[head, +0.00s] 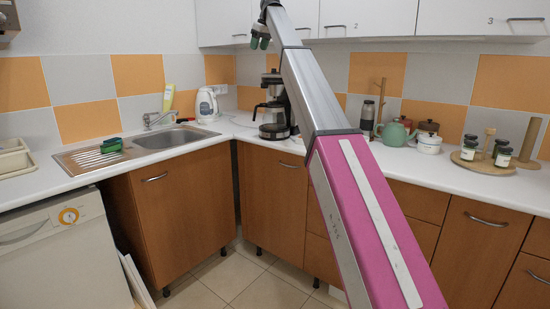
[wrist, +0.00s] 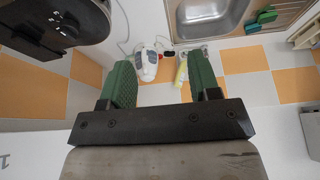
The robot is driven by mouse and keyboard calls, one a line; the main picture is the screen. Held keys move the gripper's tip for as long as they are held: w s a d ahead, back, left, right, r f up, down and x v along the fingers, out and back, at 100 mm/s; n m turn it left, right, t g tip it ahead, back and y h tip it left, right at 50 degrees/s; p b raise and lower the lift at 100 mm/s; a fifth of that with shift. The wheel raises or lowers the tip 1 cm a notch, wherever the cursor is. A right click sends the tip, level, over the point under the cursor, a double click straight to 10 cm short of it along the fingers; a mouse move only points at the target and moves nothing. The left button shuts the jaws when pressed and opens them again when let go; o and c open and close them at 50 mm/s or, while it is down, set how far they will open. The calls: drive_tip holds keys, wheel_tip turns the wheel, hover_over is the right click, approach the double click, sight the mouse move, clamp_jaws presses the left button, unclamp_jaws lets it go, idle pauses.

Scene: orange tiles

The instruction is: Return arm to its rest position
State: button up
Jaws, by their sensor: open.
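My arm (head: 320,95), grey and magenta, reaches from the lower right up toward the top of the head view. My gripper (head: 260,40) is at its far end, raised above the counter near the wall cabinets, with green fingers. In the wrist view my gripper (wrist: 160,80) has its two green fingers spread wide apart with nothing held between them. The white kettle (wrist: 147,62) and the yellow bottle (wrist: 182,68) show beyond the fingers.
A coffee maker (head: 273,112) stands in the counter corner, right of the kettle (head: 207,104). A sink (head: 170,138) is at left. A green teapot (head: 393,133), white pot (head: 429,143) and jars on a round board (head: 485,164) stand at right. Wall cabinets (head: 368,17) hang above.

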drive_tip(key=s+d+f+m+h, duration=0.15)
drive_tip(key=s+d+f, duration=0.25)
drive_tip(key=f, duration=1.2)
drive_tip(key=s+d+f+m+g, duration=0.15)
drive_tip(key=s+d+f, duration=0.35)
drive_tip(key=f, duration=1.1)
drive_tip(key=s+d+f+m+t, duration=0.15)
drive_tip(key=s+d+f, duration=0.25)
drive_tip(key=f, duration=1.3)
drive_tip(key=s+d+f+m+g, duration=0.1)
drive_tip(key=s+d+f, duration=0.1)
drive_tip(key=s+f, duration=0.35)
drive_tip(key=s+d+f+m+h, duration=0.1)
drive_tip(key=s+d+f, duration=0.2)
drive_tip(key=s+f, duration=0.25)
drive_tip(key=s+d+f+m+g, duration=0.1)
drive_tip(key=s+d+f, duration=0.1)
drive_tip(key=s+f, duration=0.35)
drive_tip(key=s+d+f+m, duration=0.1)
drive_tip(key=s+d+f, duration=0.2)
drive_tip(key=s+f, duration=0.4)
drive_tip(key=s+d+f+m+h, duration=0.1)
drive_tip(key=s+d+f, duration=0.2)
drive_tip(key=s+f, duration=0.5)
drive_tip(key=s, duration=0.6)
drive_tip(key=shift+s+d+m+g, duration=0.15)
drive_tip(key=shift+s+m+g, duration=0.1)
drive_tip(key=shift+m+g, duration=0.15)
